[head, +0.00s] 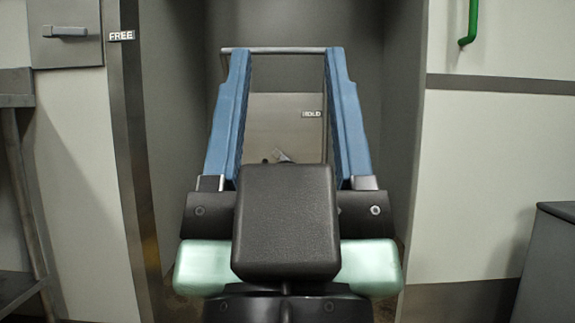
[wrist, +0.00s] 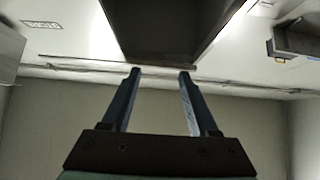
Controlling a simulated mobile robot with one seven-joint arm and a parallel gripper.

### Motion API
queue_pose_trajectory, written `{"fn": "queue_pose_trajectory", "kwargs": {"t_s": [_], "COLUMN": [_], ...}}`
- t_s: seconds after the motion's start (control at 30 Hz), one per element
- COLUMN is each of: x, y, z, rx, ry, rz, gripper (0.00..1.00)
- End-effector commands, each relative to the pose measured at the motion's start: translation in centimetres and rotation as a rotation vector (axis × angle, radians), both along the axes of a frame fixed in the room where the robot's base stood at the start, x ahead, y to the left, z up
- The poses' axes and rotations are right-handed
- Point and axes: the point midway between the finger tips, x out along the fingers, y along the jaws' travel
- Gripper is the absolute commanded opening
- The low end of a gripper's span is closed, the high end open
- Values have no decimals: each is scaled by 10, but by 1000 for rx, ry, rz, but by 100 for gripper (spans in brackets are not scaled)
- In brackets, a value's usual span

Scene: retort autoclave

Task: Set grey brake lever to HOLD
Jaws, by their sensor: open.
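My gripper (head: 281,52) fills the middle of the head view, its two blue fingers wide apart and nothing seen held between them. In the wrist view my gripper (wrist: 160,72) is also open, with a dark block beyond the tips. A HOLD label (head: 312,114) shows between the fingers, near the right one. A FREE label (head: 121,35) is on the upright metal post at left. I cannot clearly make out the grey brake lever. A small grey piece (head: 281,156) shows just above my black wrist housing, mostly hidden; I cannot tell whether it is the lever.
A thin grey bar (head: 285,49) crosses at fingertip height; I cannot tell whether it touches them. The metal post (head: 135,150) stands left of my gripper, pale wall panels (head: 490,190) right. A green handle (head: 468,25) is upper right, a dark cabinet (head: 548,260) lower right.

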Motion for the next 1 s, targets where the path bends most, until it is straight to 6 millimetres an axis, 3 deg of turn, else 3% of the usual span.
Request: {"fn": "queue_pose_trajectory", "kwargs": {"t_s": [0.03,0.17,0.33,0.47,1.0], "x": [0,0,0,0,0], "y": [0,0,0,0,0], "z": [0,7,36,75,263], "rx": [0,0,1,1,8], "ry": [0,0,0,0,1], "rz": [0,0,0,1,8], "gripper": [52,28,0,0,0]}}
